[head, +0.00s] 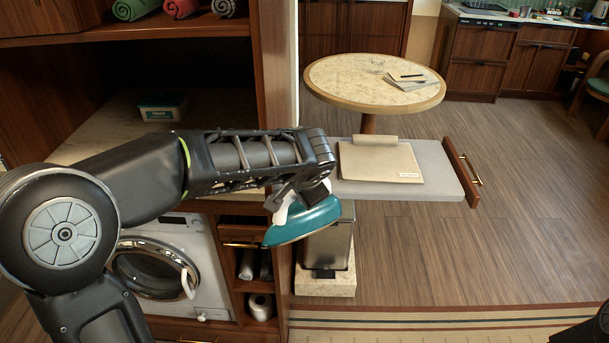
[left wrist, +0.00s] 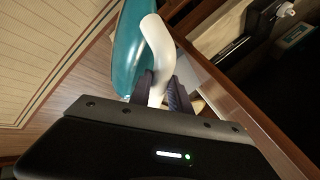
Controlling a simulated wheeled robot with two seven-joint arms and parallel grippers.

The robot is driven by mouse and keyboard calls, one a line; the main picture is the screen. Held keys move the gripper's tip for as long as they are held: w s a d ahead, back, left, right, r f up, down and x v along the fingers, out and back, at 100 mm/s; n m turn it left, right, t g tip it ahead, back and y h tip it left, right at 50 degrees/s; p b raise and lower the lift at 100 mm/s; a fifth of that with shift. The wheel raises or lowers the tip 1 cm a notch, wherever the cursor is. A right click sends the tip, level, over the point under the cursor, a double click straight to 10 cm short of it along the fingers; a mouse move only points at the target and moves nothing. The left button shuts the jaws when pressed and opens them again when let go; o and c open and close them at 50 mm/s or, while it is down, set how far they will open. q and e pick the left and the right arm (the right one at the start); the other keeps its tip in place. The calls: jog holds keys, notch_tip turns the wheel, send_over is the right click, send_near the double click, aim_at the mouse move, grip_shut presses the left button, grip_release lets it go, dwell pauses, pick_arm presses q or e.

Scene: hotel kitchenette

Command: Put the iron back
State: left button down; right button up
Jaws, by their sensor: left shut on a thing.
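The iron (head: 303,222) has a teal body and a white handle. My left gripper (head: 290,198) is shut on the handle and holds the iron in the air, tilted, in front of the cabinet's right upright and left of the pull-out board. In the left wrist view the two dark fingers (left wrist: 162,90) close around the white handle (left wrist: 159,55), with the teal body (left wrist: 128,50) beside it. My right gripper is not in view; only a dark bit of my body shows at the lower right corner of the head view.
A pull-out board (head: 440,185) with a beige pad (head: 380,163) sticks out right of the cabinet. The cabinet shelf (head: 95,140) holds a small teal-and-white box (head: 162,107) and has bare room. Below are a washing machine (head: 205,258) and a bin (head: 330,245). A round table (head: 335,75) stands behind.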

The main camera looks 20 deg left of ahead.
aim_at(296, 214)
pick_arm(q)
jog(key=f+n+g+y, duration=0.1)
jog(key=f+n, duration=0.1)
jog(key=s+f+n+g+y, duration=0.1)
jog(key=f+n, duration=0.1)
jog(key=f+n+g, duration=0.1)
jog(key=n, duration=0.1)
jog(key=shift+s+f+y, duration=0.25)
jog(key=shift+f+y, duration=0.15)
jog(key=s+d+f+n, duration=0.1)
jog(key=d+f, duration=0.4)
jog(key=d, duration=0.1)
jog(key=shift+s+f, duration=0.2)
jog(key=shift+a, duration=0.1)
